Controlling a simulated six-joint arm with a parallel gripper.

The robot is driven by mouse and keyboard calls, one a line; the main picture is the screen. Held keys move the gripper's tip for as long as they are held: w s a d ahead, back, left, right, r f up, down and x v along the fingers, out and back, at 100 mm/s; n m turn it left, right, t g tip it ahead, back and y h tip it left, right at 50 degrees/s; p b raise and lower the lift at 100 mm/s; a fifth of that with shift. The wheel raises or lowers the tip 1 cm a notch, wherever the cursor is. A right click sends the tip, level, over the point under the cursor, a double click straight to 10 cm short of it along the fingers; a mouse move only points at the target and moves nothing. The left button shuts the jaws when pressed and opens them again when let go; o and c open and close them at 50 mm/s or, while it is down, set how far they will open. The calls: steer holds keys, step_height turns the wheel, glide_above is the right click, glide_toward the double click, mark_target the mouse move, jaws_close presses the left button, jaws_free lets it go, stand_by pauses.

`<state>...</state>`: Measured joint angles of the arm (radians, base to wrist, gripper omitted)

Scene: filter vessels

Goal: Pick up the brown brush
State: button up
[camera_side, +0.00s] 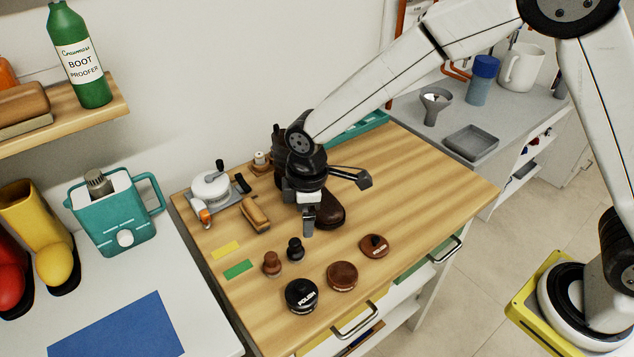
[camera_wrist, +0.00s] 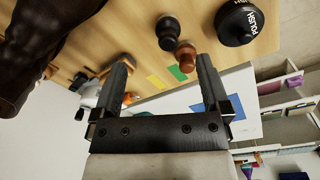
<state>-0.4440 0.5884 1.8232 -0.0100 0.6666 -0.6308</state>
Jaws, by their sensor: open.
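A small brown brush (camera_side: 272,264) with a rounded knob stands upright on the wooden bench top (camera_side: 420,190), left of a similar black brush (camera_side: 295,250). In the wrist view the brown brush (camera_wrist: 186,57) shows beyond the fingertips, nearer the right finger, with the black brush (camera_wrist: 168,32) above it. My gripper (camera_side: 308,226) is above the bench, behind and to the right of both brushes in the side view. In the wrist view my gripper (camera_wrist: 163,64) has its fingers wide apart with nothing between them. The gripper touches neither brush.
A dark brown boot (camera_side: 328,210) stands close behind my gripper. A black polish tin (camera_side: 301,296), a brown tin (camera_side: 342,276) and another brown lidded item (camera_side: 375,246) lie in front. A wooden brush (camera_side: 255,214), yellow strip (camera_side: 226,250) and green strip (camera_side: 239,269) are left.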

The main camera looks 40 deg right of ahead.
mark_target(270, 255)
steer(key=a+f+n, duration=0.1)
steer(key=a, duration=0.1)
steer(key=a+f+n, duration=0.1)
steer(key=a, duration=0.2)
steer(key=a+f+n, duration=0.1)
steer(key=a+n, duration=0.1)
steer(key=a, duration=0.1)
steer(key=shift+w+g, duration=0.25)
steer(key=shift+g, duration=0.05)
steer(key=shift+w+f, duration=0.1)
steer(key=shift+f, duration=3.75)
jaws_close()
steer(key=shift+r, duration=0.1)
